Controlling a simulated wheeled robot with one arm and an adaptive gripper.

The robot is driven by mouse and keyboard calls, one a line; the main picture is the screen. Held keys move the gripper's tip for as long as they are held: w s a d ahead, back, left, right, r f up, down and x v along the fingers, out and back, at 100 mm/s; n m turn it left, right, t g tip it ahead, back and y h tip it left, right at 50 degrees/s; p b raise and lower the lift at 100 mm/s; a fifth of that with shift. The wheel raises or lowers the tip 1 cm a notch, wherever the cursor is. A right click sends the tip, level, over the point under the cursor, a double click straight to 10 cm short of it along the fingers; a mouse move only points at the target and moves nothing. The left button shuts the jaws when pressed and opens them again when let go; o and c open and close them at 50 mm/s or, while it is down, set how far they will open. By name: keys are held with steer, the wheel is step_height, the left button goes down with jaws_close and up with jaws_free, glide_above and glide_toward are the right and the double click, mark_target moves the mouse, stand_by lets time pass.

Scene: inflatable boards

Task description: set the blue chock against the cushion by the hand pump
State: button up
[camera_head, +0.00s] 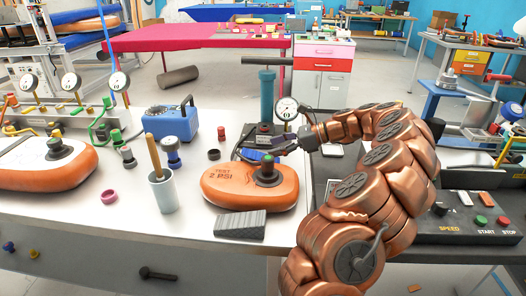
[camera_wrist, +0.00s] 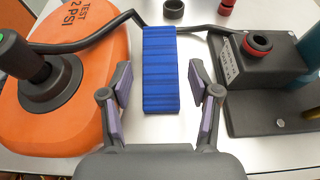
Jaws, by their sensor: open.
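The blue chock (camera_wrist: 161,68) is a ribbed block lying on the white bench. In the head view it shows partly (camera_head: 252,155), behind the orange cushion and beside my gripper. The orange cushion (camera_head: 228,188), marked TEST 2 PSI, has a black valve with a green top; it also shows in the wrist view (camera_wrist: 103,100), left of the chock with a gap between. The teal hand pump (camera_head: 267,97) stands behind the cushion. My gripper (camera_wrist: 160,92) is open above the chock, its fingertips on either side of the chock's near part. I cannot see contact.
A grey ribbed chock (camera_head: 242,224) lies before the cushion. A white cup (camera_head: 163,192) with a wooden handle stands left. A black hose (camera_wrist: 98,41) runs behind the blue chock. A dark pump base (camera_wrist: 260,112) is to its right. Another orange cushion (camera_head: 75,172) lies far left.

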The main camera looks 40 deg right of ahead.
steer(key=shift+v, duration=3)
